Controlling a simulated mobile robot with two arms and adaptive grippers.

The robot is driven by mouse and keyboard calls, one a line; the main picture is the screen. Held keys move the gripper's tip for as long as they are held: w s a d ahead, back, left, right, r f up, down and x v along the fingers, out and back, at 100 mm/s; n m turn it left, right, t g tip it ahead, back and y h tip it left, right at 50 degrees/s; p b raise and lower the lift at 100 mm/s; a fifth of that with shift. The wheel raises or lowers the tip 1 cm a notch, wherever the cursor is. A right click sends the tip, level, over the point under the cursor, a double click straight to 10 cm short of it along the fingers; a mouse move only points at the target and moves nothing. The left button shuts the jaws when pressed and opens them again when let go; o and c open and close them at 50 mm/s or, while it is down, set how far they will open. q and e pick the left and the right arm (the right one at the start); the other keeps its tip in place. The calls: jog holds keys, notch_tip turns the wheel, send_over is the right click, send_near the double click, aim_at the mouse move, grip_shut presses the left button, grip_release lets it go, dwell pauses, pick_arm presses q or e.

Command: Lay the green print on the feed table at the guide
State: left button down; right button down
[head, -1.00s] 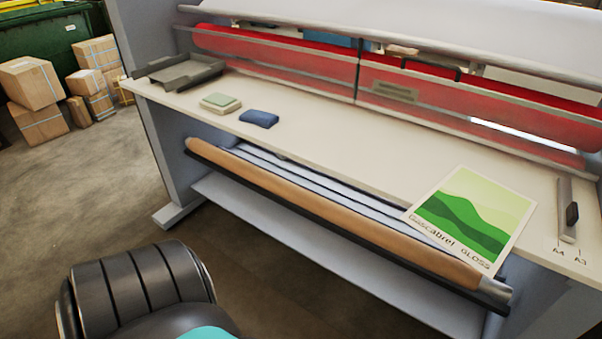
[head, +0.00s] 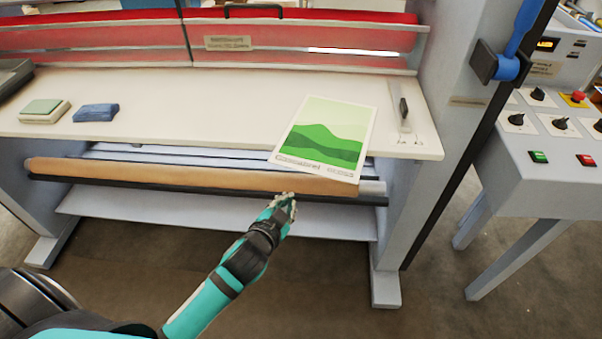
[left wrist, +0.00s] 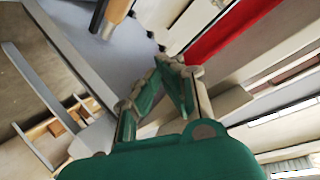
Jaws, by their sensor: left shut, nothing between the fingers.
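The green print (head: 322,133), a white-bordered sheet with green hills and lettering along its bottom, lies at the right part of the cream feed table (head: 215,107). Its lower edge hangs over the table's front edge. The guide (head: 404,112), a grey strip with a dark knob, stands to the right of the print, with a gap of bare table between them. My left gripper (head: 288,198) is shut and empty, in front of and below the print's lower edge, apart from it. Its fingertips also show in the left wrist view (left wrist: 176,64). My right gripper is out of view.
A brown roll (head: 190,177) runs below the table's front edge. A control console (head: 550,150) stands at right.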

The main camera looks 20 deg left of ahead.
pick_arm(q)
jog(key=w+d+r+m+t+h, duration=0.1)
jog(key=d+r+m+t+h, duration=0.2)
jog(key=r, duration=0.9)
jog(key=w+d+r+m+t+h, duration=0.2)
jog(key=d+r+m+t+h, duration=0.15)
jog(key=r, duration=0.75)
jog(key=s+d+r+m+g+h, duration=0.45)
jog(key=d+m+g+h, duration=0.25)
jog(key=m, duration=0.5)
jog(key=s+d+r+m+g+h, duration=0.45)
jog(key=d+m+g+h, duration=0.2)
jog(key=m, duration=0.55)
jog(key=s+a+f+m+g+y, duration=0.1)
jog(key=a+f+m+g+y, duration=0.15)
jog(key=f+y, duration=0.2)
jog(key=s+a+f+m+g+y, duration=0.1)
jog(key=s+f+m+g+y, duration=0.1)
jog(key=f+m+g+y, duration=0.3)
jog(key=w+a+f+n+t+y, duration=0.1)
jog(key=w+a+f+t+y, duration=0.2)
jog(key=a, duration=0.6)
jog(key=w+a+f+n+t+y, duration=0.1)
jog(key=w+a+y, duration=0.1)
jog(key=a+y, duration=0.5)
jog(key=w+d+f+h+p, duration=0.1)
jog(key=w+d+f+p, duration=0.1)
jog(key=w+f+p, duration=0.3)
jog(key=shift+x, duration=2.35)
